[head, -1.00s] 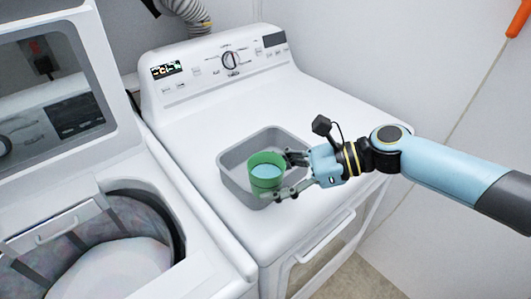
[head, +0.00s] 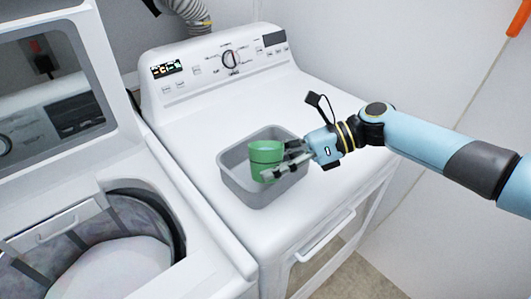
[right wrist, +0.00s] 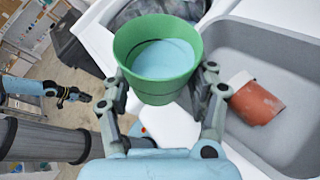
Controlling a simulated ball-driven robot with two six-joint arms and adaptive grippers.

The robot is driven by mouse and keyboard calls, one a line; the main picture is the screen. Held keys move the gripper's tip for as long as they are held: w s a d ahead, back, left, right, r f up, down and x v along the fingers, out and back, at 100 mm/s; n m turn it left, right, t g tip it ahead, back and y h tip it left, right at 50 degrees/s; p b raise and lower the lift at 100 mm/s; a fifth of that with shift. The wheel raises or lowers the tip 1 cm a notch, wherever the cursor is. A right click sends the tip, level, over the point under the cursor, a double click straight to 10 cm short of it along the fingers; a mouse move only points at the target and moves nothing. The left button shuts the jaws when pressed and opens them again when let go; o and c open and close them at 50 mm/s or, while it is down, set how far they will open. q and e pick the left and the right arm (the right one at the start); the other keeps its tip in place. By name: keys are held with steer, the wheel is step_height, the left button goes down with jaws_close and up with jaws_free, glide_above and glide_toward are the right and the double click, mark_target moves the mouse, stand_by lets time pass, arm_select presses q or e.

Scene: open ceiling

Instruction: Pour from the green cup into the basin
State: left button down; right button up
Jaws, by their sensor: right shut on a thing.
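The green cup (head: 266,156) is held above the grey basin (head: 240,188) in the head view. Its pale blue contents show in the right wrist view, where the cup (right wrist: 155,83) fills the upper middle. My right gripper (head: 277,162) is shut on the cup from the right, with a finger on each side. The basin (right wrist: 288,48) is at the right in the wrist view, with a reddish-brown piece (right wrist: 256,99) lying inside. My left gripper (right wrist: 80,97) shows small at the left of the wrist view; its jaw state is unclear.
The basin stands on a white machine (head: 190,145) with a control panel at the back. An open top-loading washer (head: 110,262) stands to the left. The machine's top is clear around the basin. A pale wall is on the right.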

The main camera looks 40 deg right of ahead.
steer(key=shift+w+d+r, duration=0.1)
steer(key=shift+w+r, duration=0.05)
steer(key=shift+w+d+f+m+b, duration=0.1)
steer(key=shift+f+m+b, duration=0.1)
steer(key=shift+m+b, duration=0.15)
steer(key=shift+w+d+f+m+g+y+b, duration=0.3)
steer(key=shift+w+m+g+b, duration=0.15)
steer(key=shift+b, duration=0.65)
steer(key=shift+w+d+r+m+y+b, duration=0.1)
steer(key=shift+r+m+y+b, duration=0.35)
steer(key=shift+m+b, duration=0.2)
stand_by(0.3)
steer(key=shift+r+m+g+y+b, duration=0.25)
steer(key=shift+r+m+g+b, duration=0.15)
steer(key=shift+m+b, duration=0.25)
stand_by(0.7)
steer(key=shift+f+m+y+b, duration=0.35)
steer(key=shift+m+b, duration=0.25)
steer(key=shift+b, duration=0.75)
steer(key=shift+r+p, duration=0.1)
steer(key=shift+p, duration=0.2)
steer(key=shift+w+d+r+m+g+y+p, duration=0.1)
steer(key=shift+r+m+g+y+p, duration=0.25)
steer(key=shift+m+p, duration=0.45)
stand_by(0.3)
